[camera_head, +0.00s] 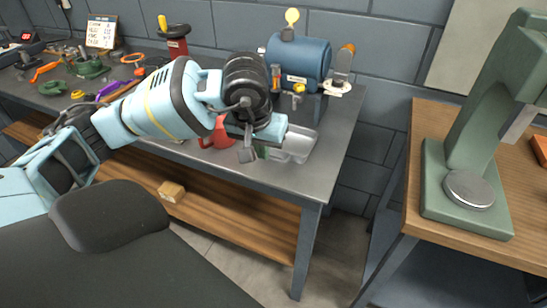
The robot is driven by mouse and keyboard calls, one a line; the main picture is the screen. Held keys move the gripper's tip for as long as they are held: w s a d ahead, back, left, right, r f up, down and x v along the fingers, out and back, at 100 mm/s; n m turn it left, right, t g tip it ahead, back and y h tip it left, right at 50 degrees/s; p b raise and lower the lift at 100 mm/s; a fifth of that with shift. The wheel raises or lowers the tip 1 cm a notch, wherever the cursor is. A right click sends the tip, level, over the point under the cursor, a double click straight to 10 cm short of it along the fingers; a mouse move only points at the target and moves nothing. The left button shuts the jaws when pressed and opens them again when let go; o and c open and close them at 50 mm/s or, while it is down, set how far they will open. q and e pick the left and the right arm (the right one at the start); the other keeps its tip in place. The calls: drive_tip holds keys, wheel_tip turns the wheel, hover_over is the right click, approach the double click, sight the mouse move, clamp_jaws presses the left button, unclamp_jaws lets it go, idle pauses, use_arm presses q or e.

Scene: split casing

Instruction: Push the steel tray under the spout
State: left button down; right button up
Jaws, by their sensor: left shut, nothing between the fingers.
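The steel tray (299,147) is a shallow grey metal pan on the grey workbench near its front right corner. My left gripper (248,155) is shut and empty, pointing down at the tray's left end. The wrist hides part of that end, and I cannot tell whether the fingers touch it. The blue tank (305,58) stands at the back of the bench. Its small brass spout (298,88) sits low on the front, behind the tray. My right gripper is not in view.
A red object (219,135) stands just left of my left gripper, partly hidden. A gauge-like piece (342,65) stands right of the tank. Tools and parts lie on the left of the bench. A green press (468,150) stands on a separate wooden table at right, across a gap.

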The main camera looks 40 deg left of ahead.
sight(276, 163)
use_arm(q)
drive_tip(key=x, duration=1)
drive_tip(key=shift+s+a+f, duration=0.1)
drive_tip(key=shift+f, duration=0.15)
drive_tip(key=shift+w+a+r, duration=0.15)
drive_tip(key=shift+w+a, duration=0.05)
drive_tip(key=shift+w, duration=0.35)
drive_tip(key=shift+w+a+r, duration=0.15)
drive_tip(key=shift+w, duration=0.4)
drive_tip(key=shift+w+a, duration=0.25)
drive_tip(key=shift+w, duration=0.55)
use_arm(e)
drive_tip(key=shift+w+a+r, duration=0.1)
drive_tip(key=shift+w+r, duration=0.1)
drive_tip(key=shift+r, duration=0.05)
